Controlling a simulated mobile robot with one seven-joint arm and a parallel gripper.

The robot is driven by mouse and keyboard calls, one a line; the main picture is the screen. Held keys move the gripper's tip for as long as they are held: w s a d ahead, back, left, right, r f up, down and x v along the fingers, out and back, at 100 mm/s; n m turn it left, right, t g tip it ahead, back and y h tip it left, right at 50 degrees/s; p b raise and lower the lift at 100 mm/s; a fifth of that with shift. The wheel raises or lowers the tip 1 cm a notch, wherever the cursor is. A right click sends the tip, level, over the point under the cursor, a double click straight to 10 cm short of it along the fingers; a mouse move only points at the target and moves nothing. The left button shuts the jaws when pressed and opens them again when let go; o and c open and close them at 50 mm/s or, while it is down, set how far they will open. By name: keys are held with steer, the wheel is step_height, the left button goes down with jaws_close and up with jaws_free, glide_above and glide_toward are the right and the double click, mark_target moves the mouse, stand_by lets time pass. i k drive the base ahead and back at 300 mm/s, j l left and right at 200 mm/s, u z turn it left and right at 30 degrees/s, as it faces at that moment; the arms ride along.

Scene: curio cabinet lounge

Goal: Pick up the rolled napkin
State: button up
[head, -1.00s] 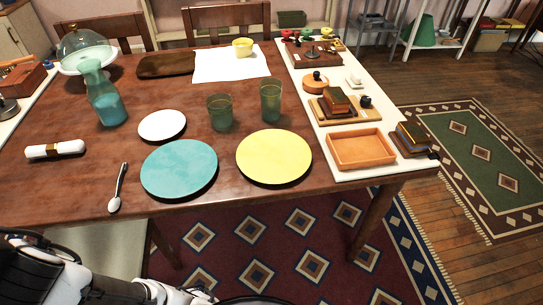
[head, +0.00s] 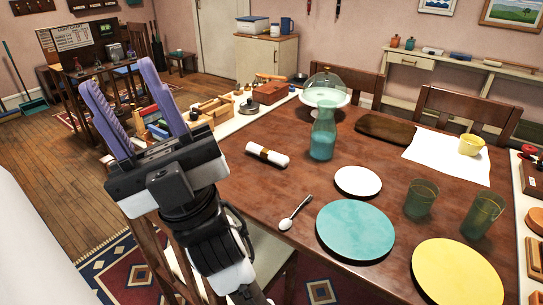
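The rolled napkin (head: 267,155) is a white roll with a brown band around its middle. It lies on the wooden table (head: 226,184) near the left edge, left of the small white plate. My gripper (head: 126,97) is raised at the left of the head view, with its two purple fingers pointing up. The fingers are apart with nothing between them. In the picture it is to the left of the napkin and clear of it.
A spoon (head: 293,214), a white plate (head: 358,181), a teal plate (head: 355,230) and a yellow plate (head: 457,273) lie on the table. A teal carafe (head: 323,132) and a glass-domed stand (head: 326,94) are behind the napkin. A chair (head: 289,268) stands at the near edge.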

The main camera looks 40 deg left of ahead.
mark_target(266, 154)
steer(key=i+l+u, duration=0.35)
steer(key=i+l, duration=0.15)
steer(key=i+l+u, duration=0.4)
steer(key=i+l, duration=0.15)
steer(key=l, duration=0.15)
